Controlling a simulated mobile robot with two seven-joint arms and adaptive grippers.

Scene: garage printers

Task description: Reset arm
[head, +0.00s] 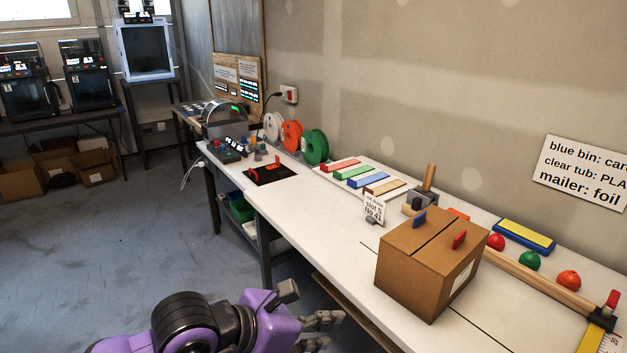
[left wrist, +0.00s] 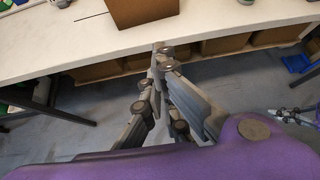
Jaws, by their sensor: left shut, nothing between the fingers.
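My left arm is purple with black and grey joints. Its left gripper (head: 332,328) is low in the head view, in front of the white table's (head: 335,228) near edge and over the floor side. In the left wrist view the fingers of the left gripper (left wrist: 164,56) come together at their tips, shut, with nothing between them. They point toward the table edge, below the cardboard box (left wrist: 140,10). A small grey jointed part at the right edge of the left wrist view may be my right gripper; its jaws are too small to read.
The cardboard box (head: 424,262) stands near the table's front edge, a blue and a red piece on its top. Filament spools (head: 291,135), coloured bars (head: 362,177) and a black mat (head: 270,174) lie farther along. Boxes sit under the table. Floor (head: 120,250) at left is clear.

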